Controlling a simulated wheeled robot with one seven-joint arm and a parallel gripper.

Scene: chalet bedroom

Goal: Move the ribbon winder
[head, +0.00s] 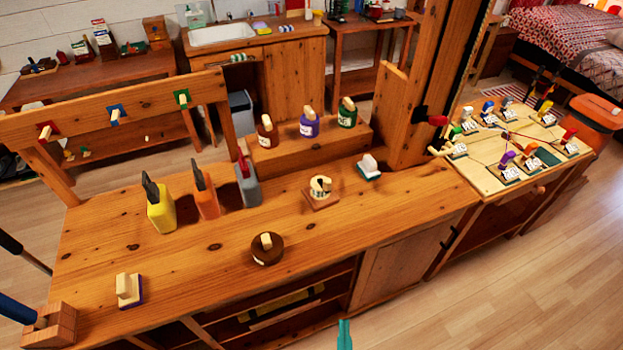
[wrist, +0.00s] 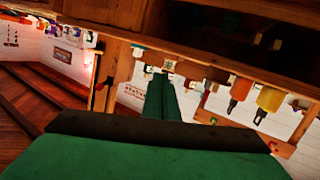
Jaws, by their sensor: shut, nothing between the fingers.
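The likely ribbon winder (head: 320,193) is a small square wooden base with a pale, dark-marked round spool and a knob, standing on the workbench (head: 200,262) right of the middle. I cannot tell for certain that it is the winder. My gripper (head: 344,335) shows only as a teal tip at the bottom edge of the head view, in front of the bench and apart from everything on it. In the wrist view its green fingers (wrist: 160,85) are together and empty, and the bench things appear upside down beyond them.
A brown round piece (head: 267,255) and a white block (head: 128,290) stand near the front. A white-and-green piece (head: 369,168) is right of the spool. A tall wooden post (head: 425,90) rises at the right.

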